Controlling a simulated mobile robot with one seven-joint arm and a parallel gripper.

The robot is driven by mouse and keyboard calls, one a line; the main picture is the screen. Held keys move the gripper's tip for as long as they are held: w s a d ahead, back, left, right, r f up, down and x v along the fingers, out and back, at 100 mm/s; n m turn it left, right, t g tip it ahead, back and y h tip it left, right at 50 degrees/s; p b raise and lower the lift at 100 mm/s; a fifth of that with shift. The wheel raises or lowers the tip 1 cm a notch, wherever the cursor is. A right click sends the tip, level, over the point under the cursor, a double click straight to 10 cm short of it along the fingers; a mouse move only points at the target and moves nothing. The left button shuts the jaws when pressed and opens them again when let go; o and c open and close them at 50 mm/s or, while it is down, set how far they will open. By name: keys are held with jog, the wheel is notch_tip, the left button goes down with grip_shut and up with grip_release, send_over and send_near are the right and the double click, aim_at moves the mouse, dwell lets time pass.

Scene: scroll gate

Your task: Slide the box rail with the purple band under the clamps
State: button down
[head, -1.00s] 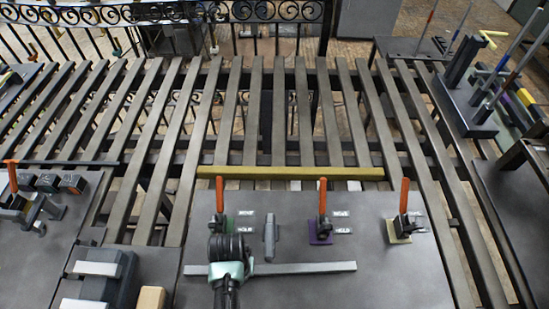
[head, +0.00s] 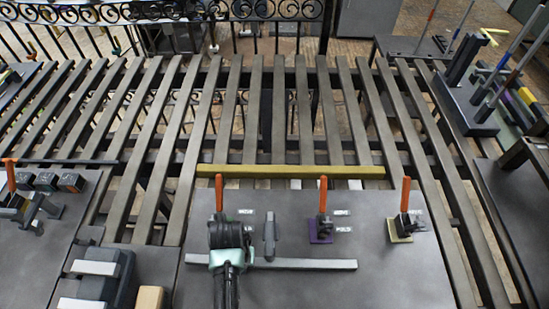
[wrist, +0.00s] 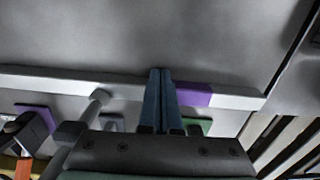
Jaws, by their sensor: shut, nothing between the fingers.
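The light grey box rail (head: 305,264) lies flat on the dark table, near side of the clamps. Its purple band (wrist: 193,95) shows in the wrist view; my gripper hides it in the head view. Three clamps with upright orange handles stand beyond the rail: one on a green pad (wrist: 197,126), partly behind my gripper, one on a purple pad (head: 320,238), and one on a yellow pad (head: 399,233). My gripper (wrist: 160,72) is shut and empty. Its fingers overlap the rail beside the band; whether they touch it I cannot tell.
A grey upright block (head: 269,235) stands between the green-pad and purple-pad clamps, just beyond the rail. A yellow bar (head: 290,171) runs along the table's far edge. Grey blocks (head: 98,280) and a tan block (head: 150,299) are at the lower left. The table right of the rail is clear.

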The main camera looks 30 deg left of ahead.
jog(key=shift+w+a, duration=0.2)
jog(key=shift+w, duration=0.15)
jog(key=shift+s, duration=0.1)
jog(key=shift+s+d+p, duration=0.7)
jog(key=shift+s+p, duration=0.15)
jog(key=shift+s, duration=0.15)
notch_tip(320, 180, up, 8)
jog(key=p, duration=0.8)
jog(key=shift+w, duration=0.1)
